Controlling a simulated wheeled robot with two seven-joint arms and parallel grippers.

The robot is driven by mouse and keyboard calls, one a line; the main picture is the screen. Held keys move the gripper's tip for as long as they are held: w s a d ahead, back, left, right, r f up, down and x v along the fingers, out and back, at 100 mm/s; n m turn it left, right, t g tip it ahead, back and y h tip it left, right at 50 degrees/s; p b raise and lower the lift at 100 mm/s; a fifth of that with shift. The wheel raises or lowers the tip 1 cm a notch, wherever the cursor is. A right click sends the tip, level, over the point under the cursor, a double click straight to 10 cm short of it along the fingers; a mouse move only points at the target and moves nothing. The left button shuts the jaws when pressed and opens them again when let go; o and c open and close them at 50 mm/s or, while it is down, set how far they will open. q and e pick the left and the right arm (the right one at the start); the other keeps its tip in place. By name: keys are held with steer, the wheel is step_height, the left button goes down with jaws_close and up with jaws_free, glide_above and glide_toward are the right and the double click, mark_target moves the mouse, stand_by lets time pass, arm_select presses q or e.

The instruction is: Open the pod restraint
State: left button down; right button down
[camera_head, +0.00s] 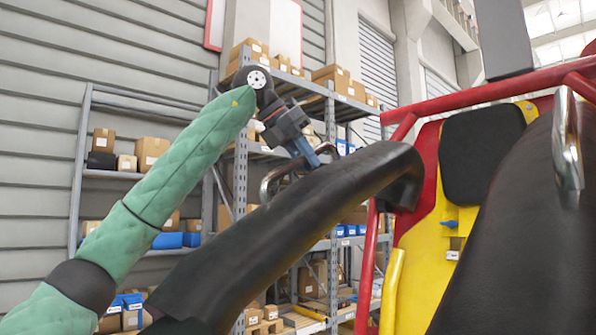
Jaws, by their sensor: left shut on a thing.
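The pod restraint (300,215) is a thick black padded bar. It rises from the bottom left and curves over to the right at its top end, in front of the red and yellow pod frame. A metal handle (268,185) stands on its upper side. My left gripper (312,160), at the end of the green-sleeved arm, points down at this handle and is shut on it. The fingertips are partly hidden behind the restraint and handle. My right gripper does not show.
A red tube frame (490,93) with a yellow panel (415,265) and black seat pads stands at the right. A second black padded bar with a metal handle (567,140) is at the far right. Shelves (240,150) with boxes stand behind.

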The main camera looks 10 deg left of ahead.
arm_select(q)
steer(key=shift+r, duration=0.5)
steer(key=shift+w, duration=0.1)
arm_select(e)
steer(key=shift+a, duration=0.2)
arm_select(q)
steer(key=c, duration=1.3)
jaws_free()
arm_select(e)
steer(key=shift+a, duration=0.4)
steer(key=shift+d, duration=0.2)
